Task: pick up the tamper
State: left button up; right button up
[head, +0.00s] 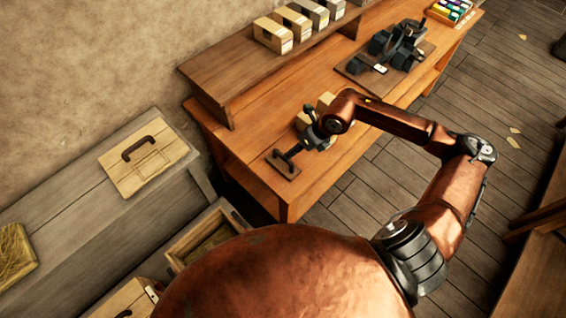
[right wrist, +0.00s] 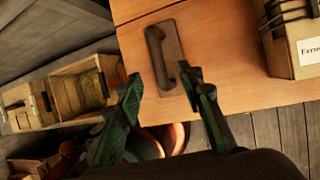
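The tamper (head: 283,166) looks like a small dark wooden block with a bar handle on top. It lies on the wooden bench near its front left corner. In the right wrist view the tamper (right wrist: 178,57) is just past my fingertips, its dark handle lying roughly in line with the gap between them. My right gripper (head: 297,149) is beside and above it; in the right wrist view the gripper (right wrist: 163,88) has its fingers apart with nothing between them. The right fingertip overlaps the block's edge in that view; I cannot tell whether it touches. My left gripper is not in view.
The bench (head: 245,150) carries a raised shelf with several boxes (head: 273,35). Labelled blocks (right wrist: 288,45) stand close to the tamper's right. A dark device (head: 400,45) is farther back.

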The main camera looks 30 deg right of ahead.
jog(key=x, duration=0.6)
jog(key=shift+w+a+f, duration=0.25)
jog(key=shift+a, duration=0.05)
jog(key=shift+w+f, duration=0.15)
jog(key=shift+f, duration=0.3)
jog(key=shift+a, duration=0.1)
jog(key=shift+c, duration=0.6)
grip_shut()
